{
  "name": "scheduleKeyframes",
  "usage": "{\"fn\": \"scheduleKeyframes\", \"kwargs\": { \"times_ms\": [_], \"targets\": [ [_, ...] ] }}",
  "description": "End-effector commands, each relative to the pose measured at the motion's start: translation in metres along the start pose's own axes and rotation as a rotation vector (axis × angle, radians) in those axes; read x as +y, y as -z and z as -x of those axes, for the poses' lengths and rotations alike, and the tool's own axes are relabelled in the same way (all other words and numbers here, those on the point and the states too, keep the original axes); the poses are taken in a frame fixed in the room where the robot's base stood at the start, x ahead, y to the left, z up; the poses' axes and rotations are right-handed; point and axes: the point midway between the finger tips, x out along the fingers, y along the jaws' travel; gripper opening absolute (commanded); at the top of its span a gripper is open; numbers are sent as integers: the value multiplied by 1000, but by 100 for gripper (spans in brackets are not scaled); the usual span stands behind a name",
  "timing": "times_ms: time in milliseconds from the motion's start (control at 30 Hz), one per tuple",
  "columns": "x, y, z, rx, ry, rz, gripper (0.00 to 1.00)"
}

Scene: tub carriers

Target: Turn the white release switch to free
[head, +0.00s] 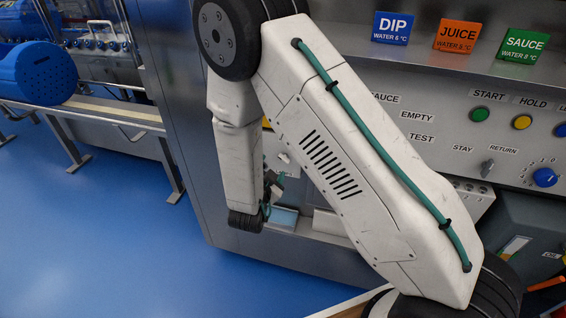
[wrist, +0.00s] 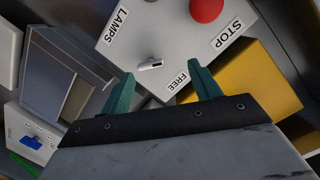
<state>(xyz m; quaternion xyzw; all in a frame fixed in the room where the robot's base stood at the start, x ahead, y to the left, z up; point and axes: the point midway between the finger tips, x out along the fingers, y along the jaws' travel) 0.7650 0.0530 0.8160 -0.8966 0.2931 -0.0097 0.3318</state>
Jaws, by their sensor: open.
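The white release switch (wrist: 150,65) is a small lever on a light grey panel (wrist: 165,30) in the wrist view. Its bar lies roughly crosswise in the picture. A FREE label (wrist: 178,83) is at its lower right. My gripper (wrist: 160,71) is open, with green fingers apart and nothing between them. The switch shows between and just beyond the fingertips; I cannot tell the exact gap. In the head view my gripper (head: 271,188) is partly hidden, low in front of the machine, and my arm covers much of the front.
A red stop button (wrist: 207,8) with a STOP label is above right of the switch. A blue switch (wrist: 22,141) is at lower left. Blue floor (head: 110,240) is open at left.

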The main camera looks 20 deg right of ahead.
Motion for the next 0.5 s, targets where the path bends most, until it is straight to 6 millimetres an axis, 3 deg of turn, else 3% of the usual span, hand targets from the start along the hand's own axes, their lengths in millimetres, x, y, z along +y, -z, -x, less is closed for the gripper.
{"fn": "scheduleKeyframes", "kwargs": {
  "times_ms": [100, 267, 500],
  "targets": [
    [18, -6, 9, 104, 30, 28, 63],
    [26, -5, 13, 173, 56, 41, 63],
    [25, 2, -18, 182, 56, 40, 63]
  ]
}}
